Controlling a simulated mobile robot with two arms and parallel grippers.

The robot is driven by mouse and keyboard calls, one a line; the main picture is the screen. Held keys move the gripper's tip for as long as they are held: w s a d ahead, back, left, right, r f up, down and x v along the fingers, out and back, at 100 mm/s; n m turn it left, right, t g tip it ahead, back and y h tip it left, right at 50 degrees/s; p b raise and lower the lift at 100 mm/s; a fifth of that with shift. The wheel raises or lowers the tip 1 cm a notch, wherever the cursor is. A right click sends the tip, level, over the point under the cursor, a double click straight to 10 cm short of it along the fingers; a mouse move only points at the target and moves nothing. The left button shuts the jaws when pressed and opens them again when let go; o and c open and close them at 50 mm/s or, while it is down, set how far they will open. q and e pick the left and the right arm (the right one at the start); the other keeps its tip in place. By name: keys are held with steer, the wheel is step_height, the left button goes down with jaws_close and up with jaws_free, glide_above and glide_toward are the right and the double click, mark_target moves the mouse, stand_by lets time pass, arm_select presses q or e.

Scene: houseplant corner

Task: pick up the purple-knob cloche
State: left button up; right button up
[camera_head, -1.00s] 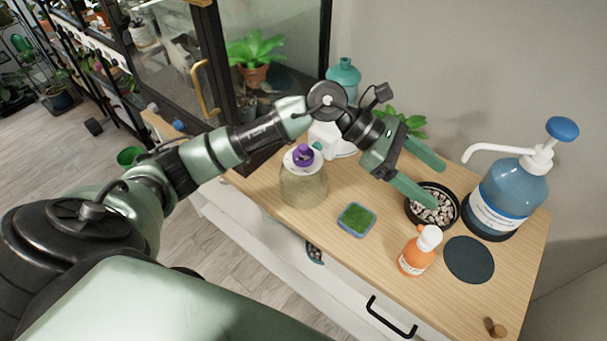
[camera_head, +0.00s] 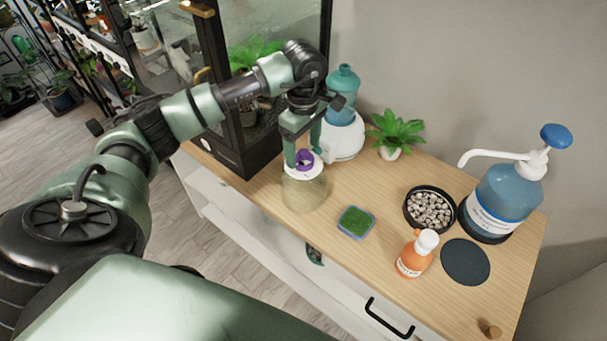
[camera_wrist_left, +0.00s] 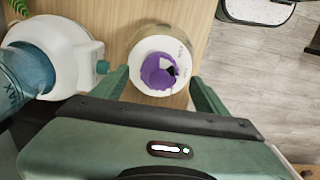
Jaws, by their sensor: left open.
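The purple-knob cloche (camera_head: 304,192) stands upright on the wooden cabinet top, a clear jar shape with a white top and a purple knob. My left gripper (camera_head: 303,158) is above it, pointing down, with its open fingers on either side of the knob. In the left wrist view the cloche's purple knob (camera_wrist_left: 159,72) and white top lie between the two green fingertips (camera_wrist_left: 158,84), with gaps on both sides. I cannot tell whether a finger touches it. My right gripper is not in view.
A white humidifier-like device with a teal tank (camera_head: 343,95) stands close behind the cloche. A glass cabinet is at the left. A green sponge-like tray (camera_head: 356,222), a bowl of pebbles (camera_head: 431,208), an orange bottle (camera_head: 416,254) and a blue pump bottle (camera_head: 507,195) stand to the right.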

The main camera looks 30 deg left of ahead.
arm_select(q)
steer(key=shift+f, duration=0.9)
jaws_close()
steer(key=shift+w+r, duration=0.1)
steer(key=shift+r, duration=0.05)
